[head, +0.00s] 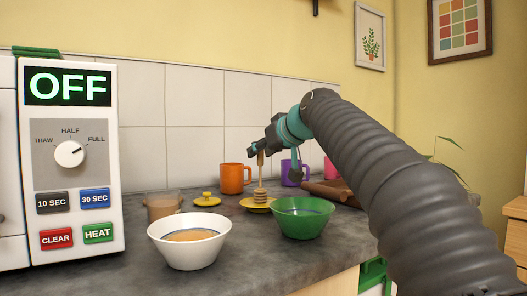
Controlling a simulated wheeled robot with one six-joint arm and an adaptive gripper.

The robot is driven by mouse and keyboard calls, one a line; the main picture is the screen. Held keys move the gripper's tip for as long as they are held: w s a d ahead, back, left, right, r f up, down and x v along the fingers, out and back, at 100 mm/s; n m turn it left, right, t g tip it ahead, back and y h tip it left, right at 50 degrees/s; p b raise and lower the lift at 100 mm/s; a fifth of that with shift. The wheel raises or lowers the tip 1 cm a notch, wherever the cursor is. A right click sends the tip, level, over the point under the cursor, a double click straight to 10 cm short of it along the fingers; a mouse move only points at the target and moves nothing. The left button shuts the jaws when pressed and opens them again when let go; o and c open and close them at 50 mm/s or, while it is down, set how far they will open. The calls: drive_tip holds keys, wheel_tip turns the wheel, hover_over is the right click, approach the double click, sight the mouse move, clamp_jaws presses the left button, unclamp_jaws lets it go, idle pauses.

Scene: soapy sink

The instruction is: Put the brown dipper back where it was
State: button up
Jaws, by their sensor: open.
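The brown dipper (260,194) is near the middle of the head view, upright, with its ridged head at the bottom. Its head is at a small yellow dish (250,205); whether it touches the dish is hard to tell. My gripper (258,149) is open at the top of the dipper's thin handle. I cannot tell whether the fingers are around the handle or just beside it.
A green bowl (303,230) and a white bowl (211,222) stand in front. A brownish cup (162,207), a yellow lid (207,199), and orange (233,179) and purple (291,175) mugs are nearby. A microwave (75,213) stands at left.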

drive_tip(key=shift+r, duration=0.15)
drive_tip(key=v, duration=1.2)
